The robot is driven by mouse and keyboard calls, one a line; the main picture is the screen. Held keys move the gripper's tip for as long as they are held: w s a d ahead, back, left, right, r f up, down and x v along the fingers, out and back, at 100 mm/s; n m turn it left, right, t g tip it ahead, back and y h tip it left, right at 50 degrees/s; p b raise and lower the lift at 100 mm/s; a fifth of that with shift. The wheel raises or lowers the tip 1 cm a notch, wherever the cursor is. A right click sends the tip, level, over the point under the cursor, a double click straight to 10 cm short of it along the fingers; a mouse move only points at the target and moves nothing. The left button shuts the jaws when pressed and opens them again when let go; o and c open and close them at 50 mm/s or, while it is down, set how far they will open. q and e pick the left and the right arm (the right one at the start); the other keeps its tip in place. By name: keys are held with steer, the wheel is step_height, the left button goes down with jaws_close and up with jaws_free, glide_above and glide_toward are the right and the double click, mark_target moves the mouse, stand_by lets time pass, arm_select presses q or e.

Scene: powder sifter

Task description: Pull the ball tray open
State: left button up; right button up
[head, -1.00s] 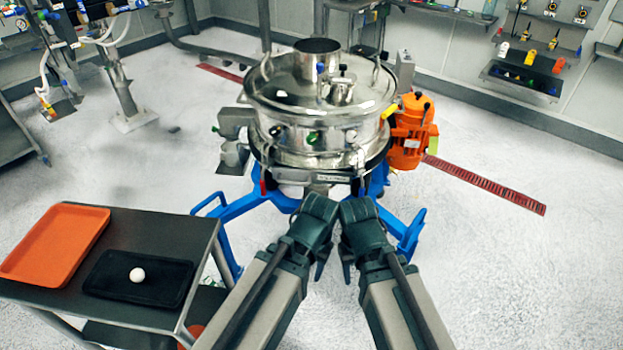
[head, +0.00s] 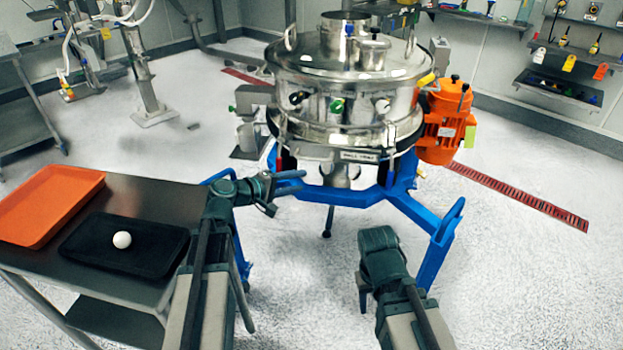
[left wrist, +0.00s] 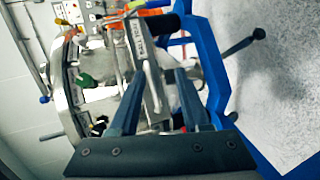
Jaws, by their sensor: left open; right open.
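The ball tray (head: 357,156) shows as a labelled front low on the steel sifter (head: 345,75). In the left wrist view the tray's labelled front (left wrist: 138,42) and a pale handle bar stand ahead of my fingers. My left gripper (head: 300,181) is open, turned sideways, left of and below the tray front. In the left wrist view its two fingers (left wrist: 160,76) lie either side of the handle bar in the picture; I cannot tell if they reach it. My right gripper (head: 364,295) is low in front of the sifter, apart from it, with its fingers mostly hidden.
A blue frame (head: 436,252) carries the sifter, with an orange motor (head: 445,120) at its right. On the left a dark cart (head: 165,200) holds an orange tray (head: 45,203) and a black tray (head: 80,248) with a white ball (head: 122,239). Floor between my arms is clear.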

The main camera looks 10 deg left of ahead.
mark_target(311, 159)
arm_select(q)
steer(key=w+a+n+t+b, duration=0.1)
steer(key=w+a+n+t, duration=0.15)
steer(key=a, duration=0.35)
steer(key=shift+y, duration=0.3)
steer(key=x, duration=0.4)
steer(key=b+x, duration=0.1)
steer(key=x, duration=0.3)
steer(key=d+b+x, duration=0.1)
steer(key=x, duration=0.4)
steer(key=shift+s+r, duration=0.1)
steer(key=shift+r, duration=0.25)
arm_select(e)
step_height(311, 159, down, 5)
steer(key=shift+r, duration=0.2)
arm_select(q)
jaws_close()
